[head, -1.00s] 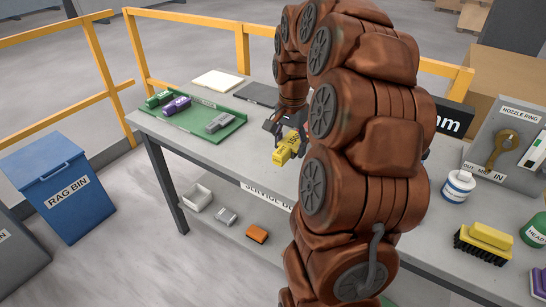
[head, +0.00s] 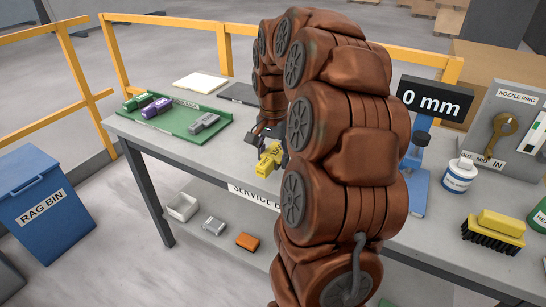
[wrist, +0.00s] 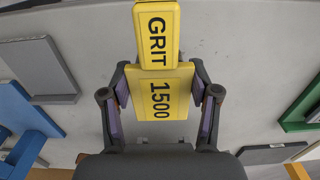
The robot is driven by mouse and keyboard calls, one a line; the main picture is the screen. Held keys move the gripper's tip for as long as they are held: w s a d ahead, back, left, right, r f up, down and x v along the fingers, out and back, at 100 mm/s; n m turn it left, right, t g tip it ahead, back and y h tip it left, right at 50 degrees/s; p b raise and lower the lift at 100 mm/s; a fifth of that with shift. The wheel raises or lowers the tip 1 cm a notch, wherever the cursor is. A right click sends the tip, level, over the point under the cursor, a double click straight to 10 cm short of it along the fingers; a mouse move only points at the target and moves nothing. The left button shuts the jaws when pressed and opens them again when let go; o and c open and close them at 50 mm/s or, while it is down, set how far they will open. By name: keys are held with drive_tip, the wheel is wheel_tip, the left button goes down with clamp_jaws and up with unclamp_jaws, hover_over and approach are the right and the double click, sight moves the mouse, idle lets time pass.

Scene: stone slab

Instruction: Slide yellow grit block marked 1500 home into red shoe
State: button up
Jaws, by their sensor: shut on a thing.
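My gripper (wrist: 162,97) is shut on the yellow grit block (wrist: 160,88), one finger on each side. The block is stepped, and the wrist view shows "GRIT" on its narrower part and "1500" on its wider part. In the head view the block (head: 269,159) is above the front part of the grey bench, below my gripper (head: 271,146). My arm hides much of the middle of the bench. I cannot make out a red shoe in either view.
A green tray (head: 172,130) with green, purple and grey blocks lies at the bench's left. A "0 mm" display (head: 430,99) on a blue stand (head: 419,192), a white tub (head: 460,175) and a brush (head: 492,238) are right. A blue rag bin (head: 43,205) stands on the floor.

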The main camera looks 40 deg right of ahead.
drive_tip(key=shift+w+d, duration=0.25)
drive_tip(key=shift+d, duration=0.65)
drive_tip(key=shift+w+d, duration=0.3)
drive_tip(key=shift+d, duration=0.6)
drive_tip(key=shift+w+d, duration=0.25)
drive_tip(key=shift+d, duration=0.65)
drive_tip(key=shift+b, duration=0.5)
drive_tip(key=shift+w+d+p, duration=0.2)
drive_tip(key=shift+w+d, duration=0.05)
drive_tip(key=shift+d, duration=0.6)
drive_tip(key=shift+w+d+p, duration=0.2)
drive_tip(key=shift+w+d, duration=0.1)
drive_tip(key=shift+d, duration=0.55)
drive_tip(key=shift+w+d+p, duration=0.2)
drive_tip(key=shift+w+d, duration=0.05)
drive_tip(key=shift+d, duration=0.6)
idle(0.7)
drive_tip(key=o, duration=1.6)
drive_tip(key=shift+d, duration=0.1)
drive_tip(key=shift+d+r, duration=0.1)
drive_tip(key=shift+r, duration=0.45)
drive_tip(key=shift+a+r, duration=0.2)
drive_tip(key=shift+r, duration=5.25)
